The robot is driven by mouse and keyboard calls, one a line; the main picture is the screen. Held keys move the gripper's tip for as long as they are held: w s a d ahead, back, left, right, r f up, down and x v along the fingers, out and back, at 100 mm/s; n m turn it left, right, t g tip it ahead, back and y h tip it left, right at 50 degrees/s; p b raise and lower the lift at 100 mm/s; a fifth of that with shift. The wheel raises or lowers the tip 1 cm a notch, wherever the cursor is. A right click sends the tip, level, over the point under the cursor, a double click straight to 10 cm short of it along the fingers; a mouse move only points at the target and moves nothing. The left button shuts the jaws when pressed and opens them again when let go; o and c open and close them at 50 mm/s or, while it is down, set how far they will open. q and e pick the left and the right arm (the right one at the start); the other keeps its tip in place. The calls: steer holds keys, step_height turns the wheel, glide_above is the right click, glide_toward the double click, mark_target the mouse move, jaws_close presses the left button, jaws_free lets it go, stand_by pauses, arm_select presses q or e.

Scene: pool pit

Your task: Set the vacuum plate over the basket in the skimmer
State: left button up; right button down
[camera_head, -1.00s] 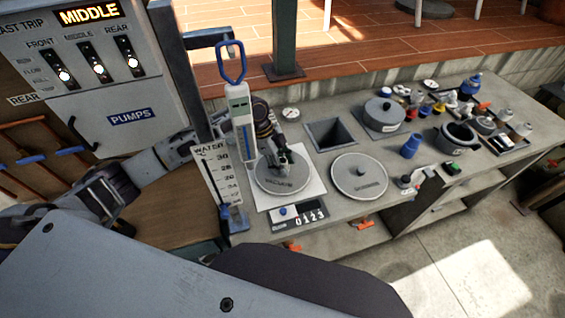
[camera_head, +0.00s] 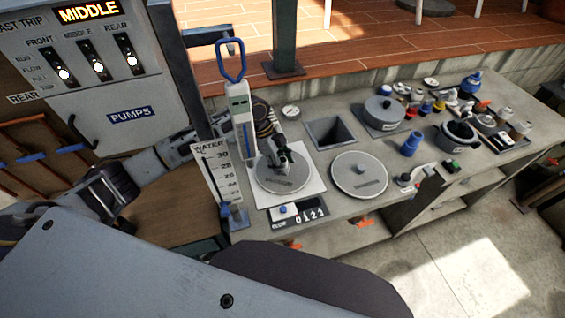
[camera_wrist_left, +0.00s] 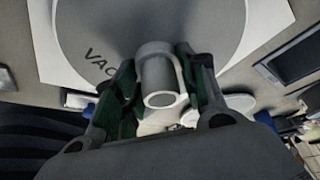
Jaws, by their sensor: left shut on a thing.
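The vacuum plate (camera_head: 284,184) is a grey disc lying on a white square sheet on the counter, and its first letters "VAC" show in the left wrist view (camera_wrist_left: 105,40). My left gripper (camera_head: 281,158) is over its middle. In the left wrist view, its two fingers (camera_wrist_left: 160,90) are shut on the grey upright tube of the plate. A square dark opening (camera_head: 330,132) in the counter lies just behind and right of the plate. I cannot tell a basket inside it. My right gripper is not in view.
A grey round lid (camera_head: 359,176) lies right of the plate. A blue-handled gauge (camera_head: 241,110) and a water scale (camera_head: 216,170) stand close left.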

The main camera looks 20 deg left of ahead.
arm_select(q)
steer(key=shift+f, duration=0.25)
stand_by(0.8)
steer(key=o, duration=1.2)
steer(key=shift+o, duration=1)
steer(key=shift+r, duration=0.1)
steer(key=shift+r+p, duration=2.35)
steer(key=shift+p, duration=0.1)
steer(key=shift+r, duration=0.2)
steer(key=shift+r+p, duration=0.35)
steer(key=shift+r, duration=1.5)
